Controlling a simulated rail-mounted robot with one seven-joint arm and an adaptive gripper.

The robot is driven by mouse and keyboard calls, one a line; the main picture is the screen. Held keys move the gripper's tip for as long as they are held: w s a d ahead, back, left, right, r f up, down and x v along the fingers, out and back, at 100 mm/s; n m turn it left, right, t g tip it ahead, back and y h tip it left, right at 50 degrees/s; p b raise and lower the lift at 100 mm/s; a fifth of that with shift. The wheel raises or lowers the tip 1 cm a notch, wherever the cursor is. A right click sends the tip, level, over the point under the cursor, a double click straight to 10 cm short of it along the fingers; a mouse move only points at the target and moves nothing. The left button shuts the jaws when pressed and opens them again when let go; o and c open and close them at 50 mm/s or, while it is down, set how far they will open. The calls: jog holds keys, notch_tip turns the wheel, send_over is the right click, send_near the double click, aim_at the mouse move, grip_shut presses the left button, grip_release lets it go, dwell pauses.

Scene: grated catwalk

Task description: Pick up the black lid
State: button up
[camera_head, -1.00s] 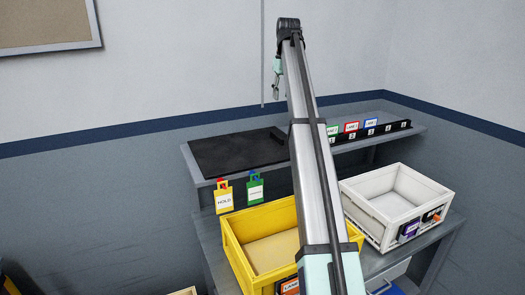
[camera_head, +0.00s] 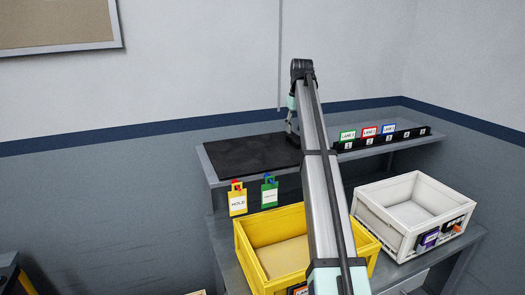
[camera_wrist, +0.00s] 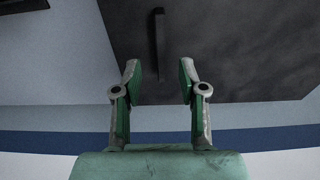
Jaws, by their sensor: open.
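The black lid (camera_head: 245,154) is a flat dark panel lying on the upper shelf, left of my arm. In the wrist view the lid (camera_wrist: 225,65) fills the upper middle and right, and a raised black bar (camera_wrist: 159,45) stands on it. My gripper (camera_wrist: 159,68) is open and empty. The bar lies ahead of the fingertips, lined up with the gap between them; I cannot tell the remaining distance. In the head view my gripper (camera_head: 291,120) hangs over the lid's right end, its fingertips partly hidden by my arm.
A black numbered rack (camera_head: 385,139) with lane cards stands to the right on the shelf (camera_head: 345,155). Yellow and green tags (camera_head: 238,200) hang at its front edge. Below are a yellow crate (camera_head: 245,245) and a white crate (camera_head: 400,232). The wall is behind.

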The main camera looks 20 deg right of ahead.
aim_at(293, 139)
jog(key=shift+w+a+f+p, duration=0.15)
jog(key=shift+f+p, duration=0.45)
jog(key=shift+f, duration=0.65)
jog(key=shift+w+d+f+p, duration=0.1)
jog(key=shift+w+f+p, duration=0.3)
jog(key=shift+f, duration=0.85)
jog(key=shift+s, duration=0.15)
grip_shut()
